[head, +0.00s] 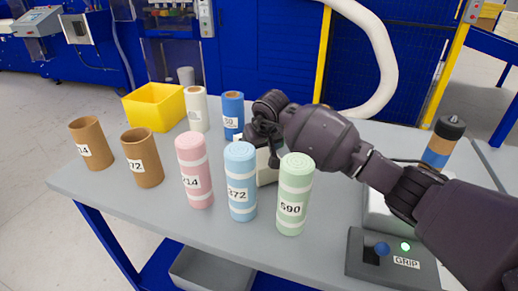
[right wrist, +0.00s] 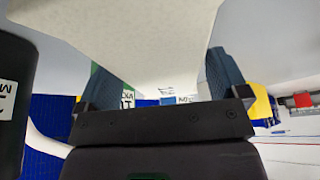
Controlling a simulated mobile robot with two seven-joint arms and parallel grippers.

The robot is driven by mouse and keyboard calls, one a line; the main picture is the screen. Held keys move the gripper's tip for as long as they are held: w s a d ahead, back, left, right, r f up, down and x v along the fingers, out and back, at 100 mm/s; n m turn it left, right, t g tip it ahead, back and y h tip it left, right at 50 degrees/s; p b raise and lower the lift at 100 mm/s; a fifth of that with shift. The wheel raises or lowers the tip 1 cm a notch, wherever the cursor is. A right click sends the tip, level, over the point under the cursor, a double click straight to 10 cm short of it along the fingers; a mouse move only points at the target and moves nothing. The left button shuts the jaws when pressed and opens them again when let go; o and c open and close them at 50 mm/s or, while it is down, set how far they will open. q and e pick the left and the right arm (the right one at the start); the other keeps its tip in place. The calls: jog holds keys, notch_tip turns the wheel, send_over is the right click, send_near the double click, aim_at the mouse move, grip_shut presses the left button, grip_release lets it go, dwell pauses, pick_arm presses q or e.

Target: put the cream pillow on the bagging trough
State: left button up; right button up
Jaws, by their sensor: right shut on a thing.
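The cream pillow (head: 267,167) shows in part in the head view, behind the blue and green rolls and below my right gripper (head: 260,140). In the right wrist view the pillow (right wrist: 140,30) fills the top middle, between the two fingers of my right gripper (right wrist: 160,68), which is shut on it. Whether the pillow touches the table is hidden by the rolls. I cannot surely pick out the bagging trough; a pale grey-white piece (head: 378,218) lies under my right forearm and is mostly hidden. My left gripper is not in view.
Pink (head: 195,172), blue (head: 241,182) and green (head: 294,195) labelled rolls stand in front of the gripper. Two brown tubes (head: 142,158) and a yellow bin (head: 155,108) are at left. White (head: 197,109) and dark blue (head: 232,112) rolls stand behind. A GRIP box (head: 390,262) is front right.

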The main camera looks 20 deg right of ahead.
jog(key=shift+f, duration=0.15)
jog(key=shift+f, duration=0.2)
jog(key=o, duration=0.6)
jog(key=shift+c, duration=0.2)
jog(key=shift+r, duration=0.1)
